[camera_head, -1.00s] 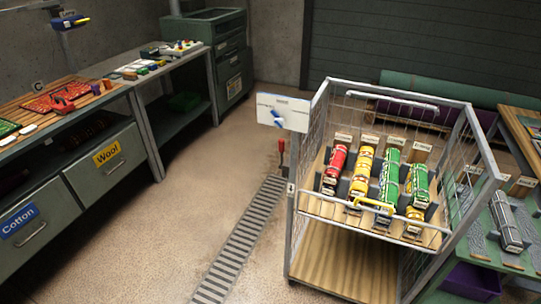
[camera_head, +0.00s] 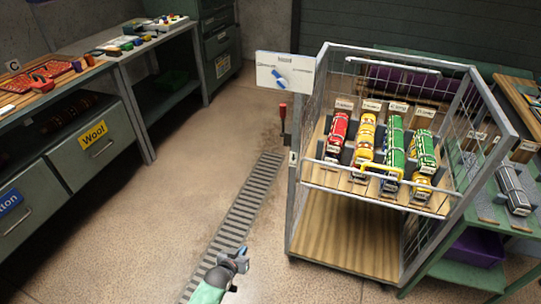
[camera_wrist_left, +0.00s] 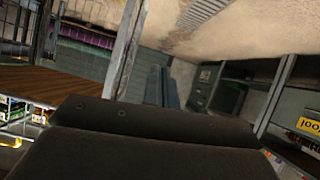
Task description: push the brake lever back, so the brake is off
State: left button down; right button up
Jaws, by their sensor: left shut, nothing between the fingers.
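The brake lever (camera_head: 283,112) has a red grip and stands about upright on a dark stem, beside the left post of the wire cart (camera_head: 292,200). My left gripper (camera_head: 243,256) is at the bottom of the head view, over the floor grate, shut and empty. It is apart from the lever, below and left of it in the picture. In the left wrist view its grey fingers (camera_wrist_left: 165,88) show beyond the dark gripper body; I cannot make out the lever there. My right gripper is not in view.
A white plate (camera_head: 300,66) with a blue pointer is at the cart's top left corner. The cart carries several coloured rolls. A floor grate (camera_head: 250,195) runs left of the cart. A bench with drawers (camera_head: 80,165) stands at left; the floor between is clear.

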aim_at(283, 121)
pick_arm(q)
jog(key=w+d+r+m+t+h+b, duration=0.1)
jog(key=w+r+t+h+b, duration=0.15)
jog(key=w+r, duration=0.5)
jog(key=w+d+r+t+h+b, duration=0.2)
jog(key=w+r+t+b, duration=0.1)
jog(key=w+r, duration=0.4)
notch_tip(283, 121, up, 21)
jog(key=m+t+h+b, duration=0.2)
jog(key=m+h+b, duration=0.5)
jog(key=h, duration=0.5)
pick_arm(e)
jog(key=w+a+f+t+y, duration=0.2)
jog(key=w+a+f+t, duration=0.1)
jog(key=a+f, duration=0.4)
pick_arm(q)
jog(key=w+d+f+p+x, duration=0.1)
jog(key=p+x, duration=0.1)
jog(key=x, duration=1.1)
jog(key=shift+w+d, duration=0.35)
jog(key=shift+d, duration=0.2)
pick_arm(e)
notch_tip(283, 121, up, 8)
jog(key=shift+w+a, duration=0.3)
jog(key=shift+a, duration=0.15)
pick_arm(q)
jog(key=shift+f, duration=0.1)
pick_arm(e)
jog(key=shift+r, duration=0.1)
